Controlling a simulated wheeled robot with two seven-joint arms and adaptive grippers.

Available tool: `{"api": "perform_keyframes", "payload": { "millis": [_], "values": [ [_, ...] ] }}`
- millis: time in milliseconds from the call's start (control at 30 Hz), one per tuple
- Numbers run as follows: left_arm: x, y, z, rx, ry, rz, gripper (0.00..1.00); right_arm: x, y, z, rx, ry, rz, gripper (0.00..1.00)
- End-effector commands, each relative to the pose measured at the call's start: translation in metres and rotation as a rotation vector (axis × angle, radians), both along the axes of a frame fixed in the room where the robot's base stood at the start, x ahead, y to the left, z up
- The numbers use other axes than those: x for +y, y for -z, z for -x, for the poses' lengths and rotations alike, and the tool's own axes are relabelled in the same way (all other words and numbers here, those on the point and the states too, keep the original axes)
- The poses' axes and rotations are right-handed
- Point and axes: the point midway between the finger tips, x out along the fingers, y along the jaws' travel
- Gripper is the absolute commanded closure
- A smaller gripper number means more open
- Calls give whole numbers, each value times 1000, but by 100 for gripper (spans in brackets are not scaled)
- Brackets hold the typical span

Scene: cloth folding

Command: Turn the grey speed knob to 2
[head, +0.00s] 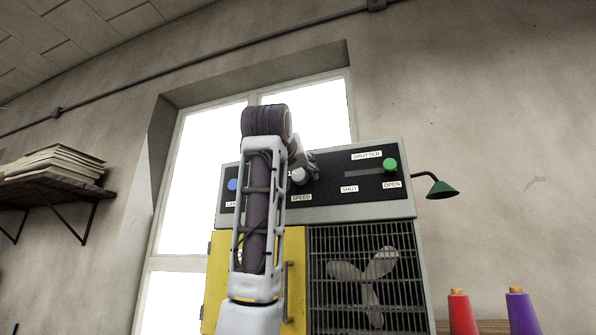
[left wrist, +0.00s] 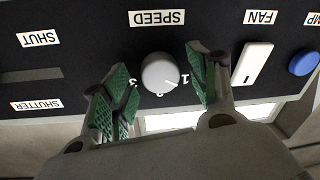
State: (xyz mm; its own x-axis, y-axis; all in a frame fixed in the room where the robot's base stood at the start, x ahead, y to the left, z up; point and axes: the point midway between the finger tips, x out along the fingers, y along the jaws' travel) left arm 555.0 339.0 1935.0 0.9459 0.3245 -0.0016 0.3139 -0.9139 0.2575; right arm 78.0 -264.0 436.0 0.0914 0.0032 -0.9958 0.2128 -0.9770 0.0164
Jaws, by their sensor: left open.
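The grey speed knob (left wrist: 160,73) sits on the black panel, above the SPEED label in the head view; the left wrist view is upside down. A dark pointer line on the knob appears directed toward the 1. The 3 is on its other side, and the digit between is partly hidden by the knob's edge. My left gripper (left wrist: 165,84) is open, its green-padded fingers on either side of the knob, with gaps visible. In the head view my left arm hides part of the panel, and the knob (head: 299,175) shows just beside the gripper. My right gripper is out of view.
A white FAN switch (left wrist: 252,63) and a blue LAMP button (left wrist: 304,62) are beside the knob. A green shutter knob (head: 390,165) stands at OPEN. Below are a yellow door (head: 216,270) and a fan grille (head: 368,280). A green lamp (head: 440,188) projects right.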

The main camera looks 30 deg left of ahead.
Motion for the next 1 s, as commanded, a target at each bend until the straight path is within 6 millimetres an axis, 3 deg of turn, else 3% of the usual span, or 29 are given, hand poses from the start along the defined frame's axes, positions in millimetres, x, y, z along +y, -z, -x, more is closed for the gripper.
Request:
{"api": "perform_keyframes", "payload": {
  "millis": [400,767,1000],
  "values": [
    [1,1,-4,0,0,0,42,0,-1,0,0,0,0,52],
    [1,0,-3,0,0,0,87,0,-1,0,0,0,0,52],
    [1,0,-3,3,0,-11,87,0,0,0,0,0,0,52]
  ]
}}
